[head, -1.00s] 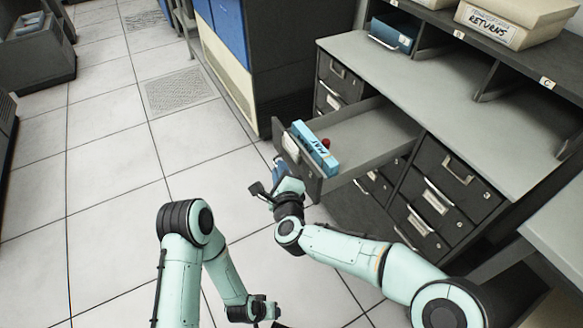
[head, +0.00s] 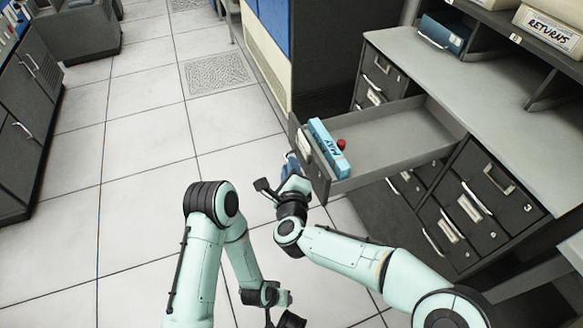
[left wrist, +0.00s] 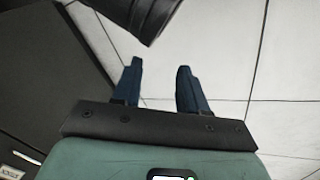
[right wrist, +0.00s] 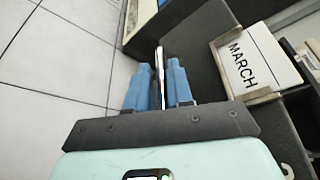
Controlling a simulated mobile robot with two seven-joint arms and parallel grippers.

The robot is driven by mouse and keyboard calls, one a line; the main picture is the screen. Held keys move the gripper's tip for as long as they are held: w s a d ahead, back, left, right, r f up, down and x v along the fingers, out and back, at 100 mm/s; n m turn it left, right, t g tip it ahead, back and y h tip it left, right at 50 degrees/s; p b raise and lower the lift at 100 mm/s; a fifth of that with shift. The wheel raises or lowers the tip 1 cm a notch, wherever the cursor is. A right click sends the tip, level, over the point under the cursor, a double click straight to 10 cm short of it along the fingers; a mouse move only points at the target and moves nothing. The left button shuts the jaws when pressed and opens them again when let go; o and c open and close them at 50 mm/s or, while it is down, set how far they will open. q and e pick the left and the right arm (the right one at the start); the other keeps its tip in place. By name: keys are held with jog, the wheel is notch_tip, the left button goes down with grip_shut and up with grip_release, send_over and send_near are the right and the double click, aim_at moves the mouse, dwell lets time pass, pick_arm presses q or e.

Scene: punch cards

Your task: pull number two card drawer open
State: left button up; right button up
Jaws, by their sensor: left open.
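A dark drawer with a grey inside (head: 395,140) stands far out of the cabinet on the right. Its front (head: 312,165) carries a label reading MARCH (right wrist: 255,65) in the right wrist view. I cannot read a number on it. My right gripper (head: 290,165) is at the drawer front, its blue fingers (right wrist: 160,68) closed around the silver handle (right wrist: 161,60).
Several shut drawers, one marked 3 (head: 490,175), lie right of the open one. The counter (head: 440,75) above is mostly clear. A blue box (head: 442,32) and a RETURNS box (head: 550,25) sit on the shelf. Tiled floor (head: 140,150) is free on the left.

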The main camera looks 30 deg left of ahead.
jog(key=shift+s+d+r, duration=0.2)
jog(key=shift+s+d, duration=0.1)
jog(key=shift+s, duration=0.1)
pick_arm(q)
jog(key=shift+s+d+r+g+p, duration=0.15)
jog(key=shift+s+d+r+p, duration=0.15)
jog(key=shift+s, duration=0.25)
jog(key=shift+s+d+r+g+p, duration=0.15)
jog(key=shift+s+d+r+p, duration=0.05)
jog(key=shift+s+r+p, duration=0.25)
pick_arm(e)
jog(key=v, duration=1.2)
jog(key=shift+s, duration=0.2)
pick_arm(q)
jog(key=shift+s, duration=0.1)
pick_arm(e)
jog(key=shift+d+f, duration=0.1)
